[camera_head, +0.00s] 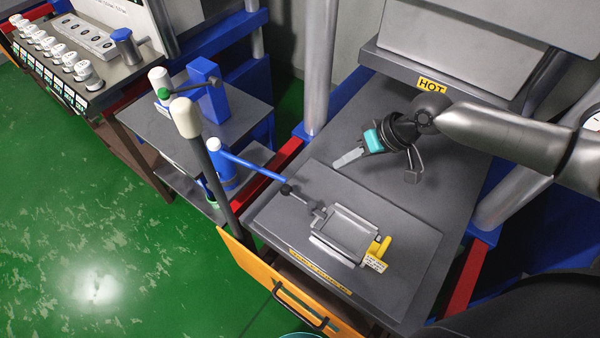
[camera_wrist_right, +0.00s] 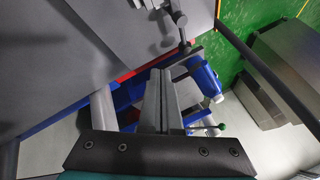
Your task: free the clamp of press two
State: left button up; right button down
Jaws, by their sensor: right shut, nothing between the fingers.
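A grey clamp fixture (camera_head: 348,233) sits on the flat plate of the press bed. From its left side a thin rod with a dark knob (camera_head: 287,189) sticks out. A yellow block (camera_head: 378,250) with a small printed tag is at its right end. My right gripper (camera_head: 348,158) is above the bed, behind the fixture and apart from it; its fingers are shut and empty. In the right wrist view the shut fingers (camera_wrist_right: 157,88) point past the bed edge, with the dark knob (camera_wrist_right: 188,49) above them. My left gripper is not in view.
A hot-marked upper block (camera_head: 440,70) overhangs the bed's back. A tall pale-topped lever (camera_head: 205,160) and a blue handle (camera_head: 250,165) stand left of the bed. A side table (camera_head: 160,125) and a bench with several white jars (camera_head: 60,55) are further left.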

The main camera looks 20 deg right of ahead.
aim_at(303, 201)
jog(key=x, duration=1)
jog(key=shift+s+b, duration=0.15)
jog(key=shift+b, duration=0.2)
jog(key=a+p, duration=0.1)
jog(key=a, duration=0.1)
jog(key=shift+s+a+f, duration=0.1)
jog(key=shift+a, duration=0.2)
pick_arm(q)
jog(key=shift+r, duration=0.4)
pick_arm(e)
jog(key=shift+a+f, duration=0.25)
jog(key=shift+a, duration=0.4)
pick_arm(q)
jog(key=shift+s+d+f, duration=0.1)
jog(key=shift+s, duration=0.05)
pick_arm(e)
jog(key=shift+s+a, duration=0.1)
